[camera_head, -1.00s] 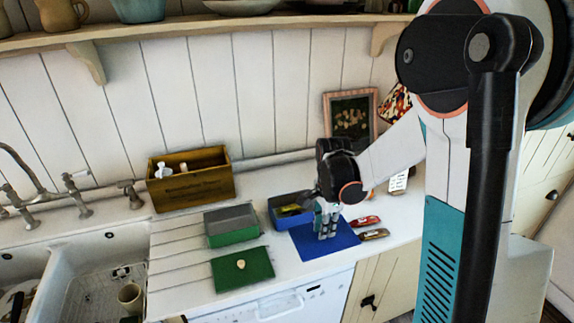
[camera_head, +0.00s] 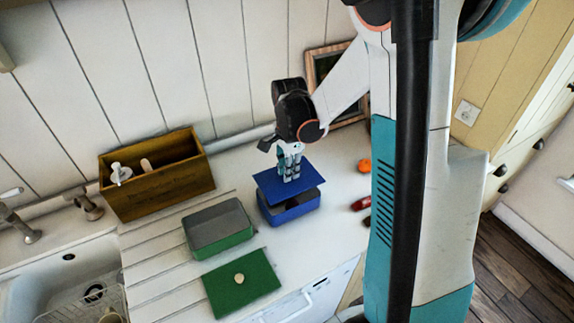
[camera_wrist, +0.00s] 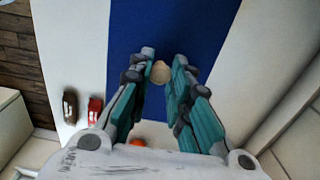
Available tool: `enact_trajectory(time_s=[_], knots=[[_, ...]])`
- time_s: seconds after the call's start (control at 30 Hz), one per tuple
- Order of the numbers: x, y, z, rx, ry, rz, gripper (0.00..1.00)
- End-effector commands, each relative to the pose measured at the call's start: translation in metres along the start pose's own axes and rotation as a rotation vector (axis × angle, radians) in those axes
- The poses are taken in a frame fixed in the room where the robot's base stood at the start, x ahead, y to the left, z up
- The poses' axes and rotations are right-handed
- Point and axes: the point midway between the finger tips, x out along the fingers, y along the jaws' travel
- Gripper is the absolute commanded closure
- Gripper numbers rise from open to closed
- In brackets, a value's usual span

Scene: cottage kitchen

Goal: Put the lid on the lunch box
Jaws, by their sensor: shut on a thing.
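My gripper (camera_head: 290,178) is shut on the pale knob (camera_wrist: 160,72) of the blue lid (camera_head: 266,184). The blue lid also fills the middle of the wrist view (camera_wrist: 190,25). I cannot tell whether lid and rim touch. The open green box (camera_head: 222,243) stands to the left. The green lid (camera_head: 255,278) lies flat in front of it, its pale knob (camera_head: 239,278) up.
A picture frame (camera_head: 322,65) leans behind.

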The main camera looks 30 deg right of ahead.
Motion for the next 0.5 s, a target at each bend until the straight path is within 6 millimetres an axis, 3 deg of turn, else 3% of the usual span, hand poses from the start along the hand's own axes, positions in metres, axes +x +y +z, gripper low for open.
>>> enact_trajectory(time_s=[0.3,0.5], knots=[[0.034,-0.001,0.0,0.0,0.0,0.0,1.0],[0.045,0.0,0.0,0.0,0.0,0.0,1.0]])
